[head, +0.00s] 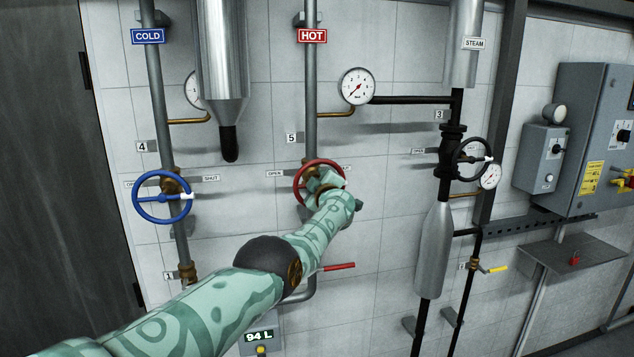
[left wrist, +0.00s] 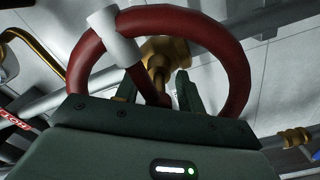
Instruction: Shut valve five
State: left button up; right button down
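Valve five is the red handwheel (head: 299,172) on the grey pipe under the HOT sign, beside the "5" plate (head: 291,138). My left gripper (head: 326,184) is at the wheel's face and covers its right and lower part. In the left wrist view the red rim (left wrist: 236,65) arches over my gripper (left wrist: 157,92), with a white band (left wrist: 113,36) at its upper left and the brass hub behind. The two fingers stand apart with a red spoke (left wrist: 150,88) between them, and space shows beside the spoke. My right gripper is out of view.
A blue handwheel (head: 137,202) is on the COLD pipe at left, and a black handwheel (head: 459,160) on the steam line at right. A gauge (head: 357,86) hangs above the red wheel.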

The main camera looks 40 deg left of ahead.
pick_arm(q)
jog(key=shift+d+r+p, duration=0.15)
jog(key=shift+d+p, duration=0.15)
jog(key=shift+p, duration=0.2)
jog(key=p+v, duration=0.5)
jog(key=v, duration=1)
jog(key=shift+s+d+p, duration=0.2)
jog(key=shift+s+p, duration=0.1)
jog(key=shift+s, duration=0.1)
